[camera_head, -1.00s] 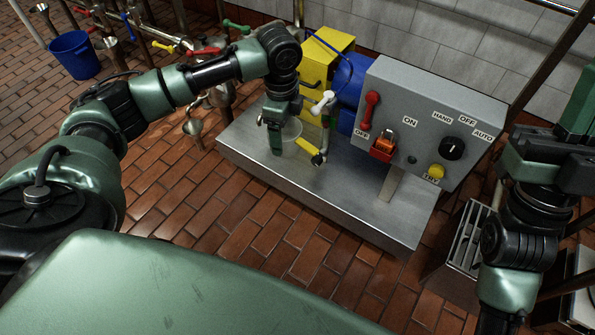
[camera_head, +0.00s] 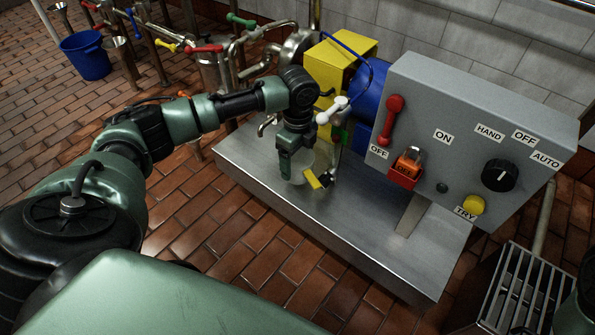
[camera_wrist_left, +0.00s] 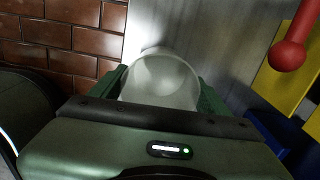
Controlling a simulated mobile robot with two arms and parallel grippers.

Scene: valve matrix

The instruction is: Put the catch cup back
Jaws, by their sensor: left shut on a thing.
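The catch cup (camera_head: 302,170) is a small translucent whitish cup. It is near the left part of the steel plinth (camera_head: 262,178), below a small valve with a white handle (camera_head: 332,110). My left gripper (camera_head: 298,172) is shut on it. In the left wrist view the cup (camera_wrist_left: 160,78) sits between the green fingers of the gripper (camera_wrist_left: 160,92). I cannot tell whether its base touches the plinth. My right gripper is out of the head view; only a sliver of dark arm shows at the right edge.
A grey control panel (camera_head: 462,130) with a red lever (camera_head: 391,118), a padlock (camera_head: 408,160) and a black knob (camera_head: 500,175) stands right of the cup. A blue bucket (camera_head: 85,56) stands far left. A floor grate (camera_head: 520,285) is at lower right.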

